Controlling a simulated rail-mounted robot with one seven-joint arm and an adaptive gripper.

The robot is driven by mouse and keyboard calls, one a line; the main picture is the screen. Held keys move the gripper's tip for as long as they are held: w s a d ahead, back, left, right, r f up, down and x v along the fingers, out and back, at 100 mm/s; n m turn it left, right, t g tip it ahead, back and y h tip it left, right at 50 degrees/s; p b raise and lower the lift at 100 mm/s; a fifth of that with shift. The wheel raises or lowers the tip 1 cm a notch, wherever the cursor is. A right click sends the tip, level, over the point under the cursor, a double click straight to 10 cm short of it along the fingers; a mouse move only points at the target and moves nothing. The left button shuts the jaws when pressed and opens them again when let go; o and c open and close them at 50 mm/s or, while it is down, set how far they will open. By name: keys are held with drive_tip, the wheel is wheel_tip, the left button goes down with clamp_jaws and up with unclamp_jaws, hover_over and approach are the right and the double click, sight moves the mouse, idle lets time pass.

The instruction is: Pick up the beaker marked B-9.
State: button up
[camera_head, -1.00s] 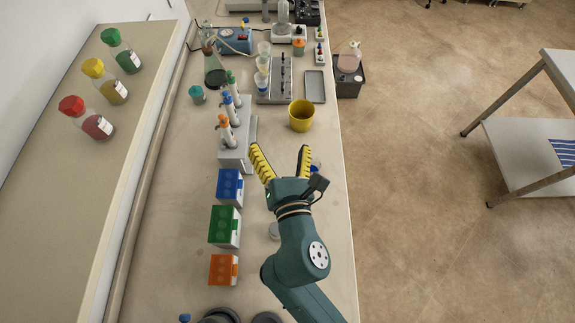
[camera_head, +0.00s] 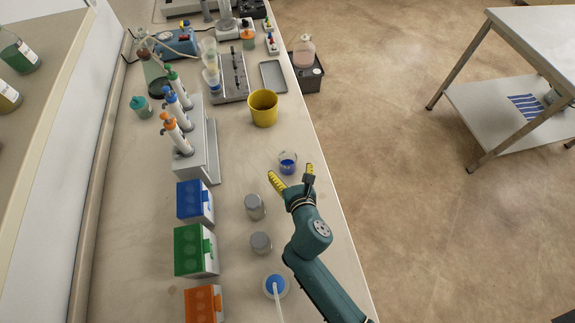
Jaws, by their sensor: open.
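A small clear beaker (camera_head: 288,162) with blue liquid stands upright on the bench near its right edge. Any marking on it is too small to read, so I cannot tell if it is B-9. My gripper (camera_head: 290,173) is open and empty, with its yellow fingers pointing toward this beaker. The left fingertip is to the beaker's lower left and the right one to its right; I cannot tell whether they touch it. More clear beaker-like vessels (camera_head: 209,47) stand further back by a grey rack, also with no readable marks.
A yellow pot (camera_head: 263,108) stands behind the beaker. A pipette stand (camera_head: 205,155) and blue, green and orange boxes (camera_head: 194,249) are on the left. Two grey-lidded jars (camera_head: 255,207) and a blue-capped bottle (camera_head: 275,285) stand left of my arm.

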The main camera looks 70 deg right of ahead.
sight(286, 156)
drive_tip(key=b+x, duration=0.1)
drive_tip(key=x, duration=0.4)
drive_tip(key=shift+d, duration=0.2)
drive_tip(key=shift+c, duration=0.3)
drive_tip(key=shift+r, duration=0.15)
drive_tip(key=c, duration=1.3)
